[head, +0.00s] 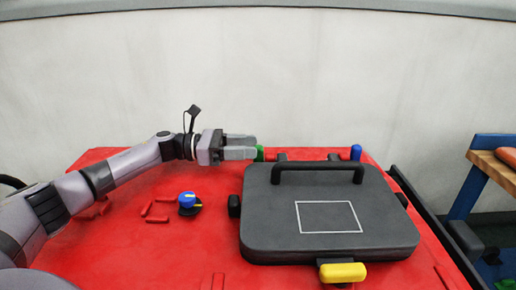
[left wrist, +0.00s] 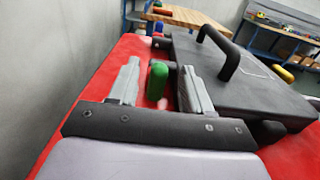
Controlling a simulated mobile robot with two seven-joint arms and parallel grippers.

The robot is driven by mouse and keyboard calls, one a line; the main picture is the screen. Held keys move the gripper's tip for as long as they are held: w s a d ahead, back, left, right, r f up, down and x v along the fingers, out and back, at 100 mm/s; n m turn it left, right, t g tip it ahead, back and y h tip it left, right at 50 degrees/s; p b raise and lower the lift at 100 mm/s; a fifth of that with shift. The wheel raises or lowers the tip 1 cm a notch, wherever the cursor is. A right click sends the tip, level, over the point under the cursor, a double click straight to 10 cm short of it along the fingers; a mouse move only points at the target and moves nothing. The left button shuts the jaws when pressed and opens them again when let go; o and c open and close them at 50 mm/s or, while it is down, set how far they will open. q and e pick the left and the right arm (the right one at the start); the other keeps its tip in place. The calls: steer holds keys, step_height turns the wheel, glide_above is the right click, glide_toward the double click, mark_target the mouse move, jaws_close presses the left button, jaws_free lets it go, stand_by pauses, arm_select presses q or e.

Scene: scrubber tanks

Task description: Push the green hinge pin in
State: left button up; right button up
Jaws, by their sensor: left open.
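In the left wrist view the green pin (left wrist: 157,79) shows between the two fingers, with a gap on each side. My left gripper (head: 255,147) is open, with its fingertips beside the pin at the lid's back left. It also shows in the left wrist view (left wrist: 160,82). In the head view the fingers partly hide the pin. My right gripper is not in view.
The lid has a black handle (head: 318,167) and a yellow latch (head: 343,272) at its front. A blue knob (head: 187,200) sits on the red top (head: 150,245) left of the lid. A pale wall stands behind. A wooden bench (head: 492,165) is at the right.

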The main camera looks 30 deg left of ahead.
arm_select(q)
steer(key=shift+v, duration=1.7)
